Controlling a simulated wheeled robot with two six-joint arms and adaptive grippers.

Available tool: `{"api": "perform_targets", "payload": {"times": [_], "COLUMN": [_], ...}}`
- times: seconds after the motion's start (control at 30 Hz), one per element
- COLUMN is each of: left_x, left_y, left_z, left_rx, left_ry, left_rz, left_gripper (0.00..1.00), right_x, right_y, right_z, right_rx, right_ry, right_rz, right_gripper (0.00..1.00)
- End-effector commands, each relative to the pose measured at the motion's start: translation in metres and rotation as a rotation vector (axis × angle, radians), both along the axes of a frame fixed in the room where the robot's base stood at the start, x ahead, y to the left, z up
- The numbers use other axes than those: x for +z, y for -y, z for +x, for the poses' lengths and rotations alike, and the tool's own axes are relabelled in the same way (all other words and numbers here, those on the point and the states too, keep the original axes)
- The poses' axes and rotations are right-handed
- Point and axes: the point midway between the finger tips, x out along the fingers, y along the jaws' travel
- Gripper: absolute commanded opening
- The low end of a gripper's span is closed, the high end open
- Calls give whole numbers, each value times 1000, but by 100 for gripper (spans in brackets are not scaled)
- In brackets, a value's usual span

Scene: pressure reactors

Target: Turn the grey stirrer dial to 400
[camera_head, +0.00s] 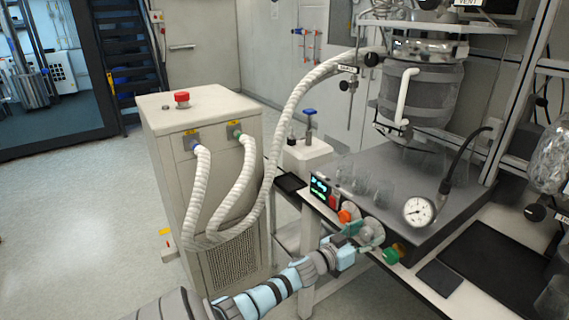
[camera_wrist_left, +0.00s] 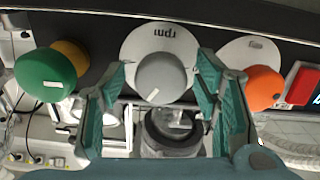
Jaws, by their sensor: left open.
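The grey stirrer dial (camera_wrist_left: 160,77) shows in the left wrist view, in front of a round pale plate (camera_wrist_left: 135,45) marked "rpm". A short white mark on the dial points down and slightly left in that view. My left gripper (camera_wrist_left: 162,72) is open, with one green finger on each side of the dial. The fingers appear apart from it; I cannot tell how deep they reach. In the head view my left gripper (camera_head: 366,236) is at the front panel and mostly hides the dial. My right gripper is not in view.
An orange knob (camera_wrist_left: 259,88) and a red switch (camera_wrist_left: 302,86) are to one side of the dial, a green knob (camera_wrist_left: 45,74) to the other. Glassware, a pressure gauge (camera_head: 419,211) and the reactor vessel (camera_head: 420,95) stand above the panel. A white-hosed cabinet (camera_head: 165,125) stands at left.

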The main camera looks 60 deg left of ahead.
Motion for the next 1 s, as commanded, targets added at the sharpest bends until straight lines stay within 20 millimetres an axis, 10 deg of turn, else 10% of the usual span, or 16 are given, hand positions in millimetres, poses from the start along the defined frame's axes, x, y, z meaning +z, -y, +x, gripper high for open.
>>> {"api": "perform_targets", "payload": {"times": [0.23, 0.67, 1.0], "left_x": [-7, 4, -96], "left_y": [1, 3, -5], "left_z": [-30, -143, -174], "left_rx": [-3, 0, 105], "left_ry": [3, 1, -217], "left_rz": [-355, -353, -241], "left_gripper": [56, 56, 56], "right_x": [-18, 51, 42], "right_y": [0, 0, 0], "right_z": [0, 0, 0], "right_rx": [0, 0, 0], "right_ry": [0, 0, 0], "right_rz": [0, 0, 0], "right_gripper": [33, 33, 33]}}
